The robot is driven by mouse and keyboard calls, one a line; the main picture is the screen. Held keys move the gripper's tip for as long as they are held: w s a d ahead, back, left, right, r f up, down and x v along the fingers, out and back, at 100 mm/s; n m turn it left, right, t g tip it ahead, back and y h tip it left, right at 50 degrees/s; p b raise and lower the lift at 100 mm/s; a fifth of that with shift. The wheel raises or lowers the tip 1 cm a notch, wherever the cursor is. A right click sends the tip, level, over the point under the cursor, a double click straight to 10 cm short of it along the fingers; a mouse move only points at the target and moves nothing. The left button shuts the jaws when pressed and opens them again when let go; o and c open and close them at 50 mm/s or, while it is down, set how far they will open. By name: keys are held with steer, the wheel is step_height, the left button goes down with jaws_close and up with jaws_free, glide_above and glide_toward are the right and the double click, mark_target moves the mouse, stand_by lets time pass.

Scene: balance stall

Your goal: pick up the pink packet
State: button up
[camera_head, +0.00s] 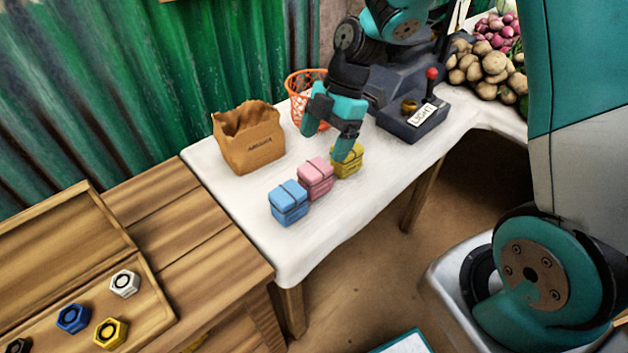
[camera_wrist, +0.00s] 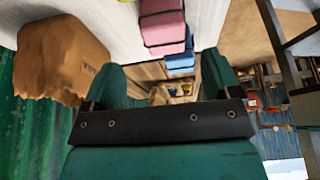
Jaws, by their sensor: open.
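The pink packet (camera_head: 315,178) stands on the white-covered table in the middle of a row, tied with a dark band. The blue packet (camera_head: 289,203) is on its near left and the yellow packet (camera_head: 347,161) on its right. My gripper (camera_head: 328,137) is open and empty, above and behind the row, with one finger partly in front of the yellow packet. In the wrist view my gripper (camera_wrist: 163,80) shows both fingers apart. The pink packet (camera_wrist: 165,34) is at the top there, apart from the fingers, with the blue packet (camera_wrist: 180,63) beyond it.
A brown paper bag (camera_head: 249,138) stands left of the row. An orange wire basket (camera_head: 304,88) is behind my gripper. A dark scale base with a LIGHT label (camera_head: 421,114) and red-knobbed lever stands right. The cloth (camera_head: 330,228) is clear in front of the row.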

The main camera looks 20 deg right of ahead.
mark_target(318, 166)
steer(key=x, duration=0.8)
steer(key=shift+s+d, duration=0.1)
steer(key=shift+s, duration=0.2)
steer(key=shift+r, duration=0.1)
steer(key=shift+c, duration=0.2)
steer(key=c, duration=1)
